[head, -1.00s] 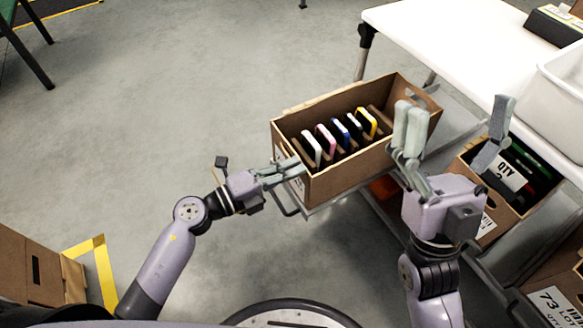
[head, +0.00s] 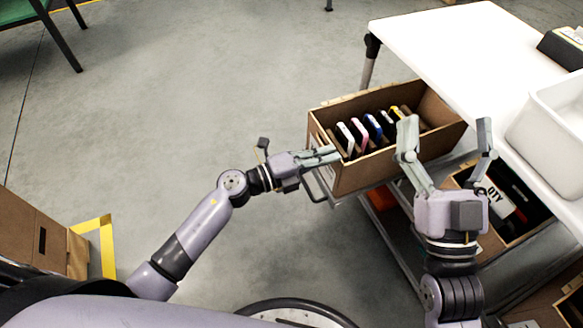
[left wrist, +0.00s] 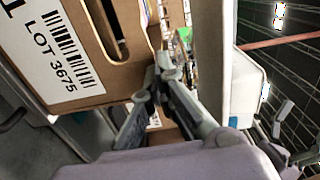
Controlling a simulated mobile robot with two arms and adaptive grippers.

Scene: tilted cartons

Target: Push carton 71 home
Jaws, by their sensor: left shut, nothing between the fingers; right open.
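An open brown carton (head: 385,168) with several upright coloured items sits on the lower shelf, its far right end partly under the white top. Its label (left wrist: 60,48) shows "LOT 3675" in the left wrist view; the large number is cut off, so I cannot read 71. My left gripper (head: 335,154) is shut and empty at the carton's near left end. Its fingertips (left wrist: 165,68) are at the end wall beside the hand slot; I cannot tell whether they touch. My right gripper (head: 447,130) is open and empty, over the carton's right side.
A second carton (head: 492,240) with a "QTY" label stands on the shelf to the right. The white tabletop (head: 450,45) carries a white bin (head: 545,130) and a dark box. A brown box (head: 35,240) stands at lower left.

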